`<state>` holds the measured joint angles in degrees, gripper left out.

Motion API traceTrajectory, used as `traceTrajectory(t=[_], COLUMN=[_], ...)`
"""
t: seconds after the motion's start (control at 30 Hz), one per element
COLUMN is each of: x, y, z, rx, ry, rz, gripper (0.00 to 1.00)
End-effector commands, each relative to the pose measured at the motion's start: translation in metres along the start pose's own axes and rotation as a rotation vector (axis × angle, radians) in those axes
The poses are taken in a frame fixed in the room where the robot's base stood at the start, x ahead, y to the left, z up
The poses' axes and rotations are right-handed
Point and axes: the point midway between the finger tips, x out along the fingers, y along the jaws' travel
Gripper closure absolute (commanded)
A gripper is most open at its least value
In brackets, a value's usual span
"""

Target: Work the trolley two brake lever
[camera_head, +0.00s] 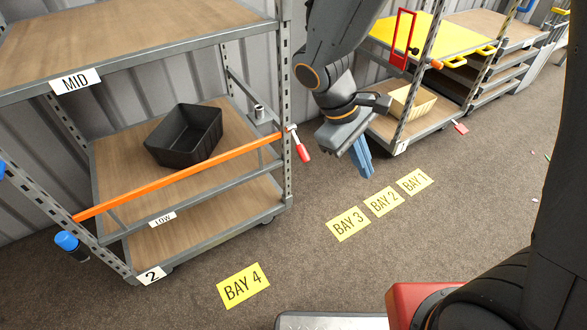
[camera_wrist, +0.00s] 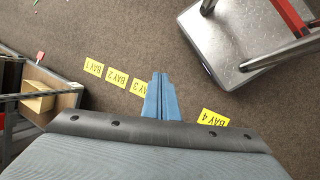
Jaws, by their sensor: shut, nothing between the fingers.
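Trolley two, marked by a "2" plate (camera_head: 151,276), stands at the left in the head view. A lever with a red grip (camera_head: 302,150) and a pale collar hangs down and outward from its front right post, by the end of an orange bar (camera_head: 180,176). A blue-capped handle (camera_head: 67,241) sits low on the front left post. My gripper (camera_head: 363,160) is shut and empty, pointing down in free air to the right of the red-grip lever, apart from it. Its blue fingers also show together in the wrist view (camera_wrist: 158,92). Trolley two is not clearly seen in the wrist view.
A black crate (camera_head: 185,135) stands on trolley two's low shelf. Trolley one (camera_head: 378,133), with a beige crate (camera_head: 411,103) and a red tab (camera_head: 460,127), stands behind my gripper. Floor labels such as BAY 4 (camera_head: 243,286) lie on open carpet.

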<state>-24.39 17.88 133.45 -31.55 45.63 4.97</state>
Motion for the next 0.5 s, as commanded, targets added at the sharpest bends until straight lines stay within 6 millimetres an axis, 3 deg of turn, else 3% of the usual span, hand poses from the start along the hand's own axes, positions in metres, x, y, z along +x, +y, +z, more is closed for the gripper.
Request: traceTrajectory(t=[0.03, 0.1, 0.27, 0.5], x=[0.018, 0.029, 0.051, 0.072], y=[-0.004, -0.005, -0.011, -0.032], z=[-0.023, -0.045, -0.100, -0.193], rx=[-0.061, -0.136, -0.300, -0.516], ry=[-0.014, -0.033, -0.066, -0.084], rz=[0.045, 0.111, 0.276, 0.551], gripper=[1.00, 1.00, 1.00, 1.00])
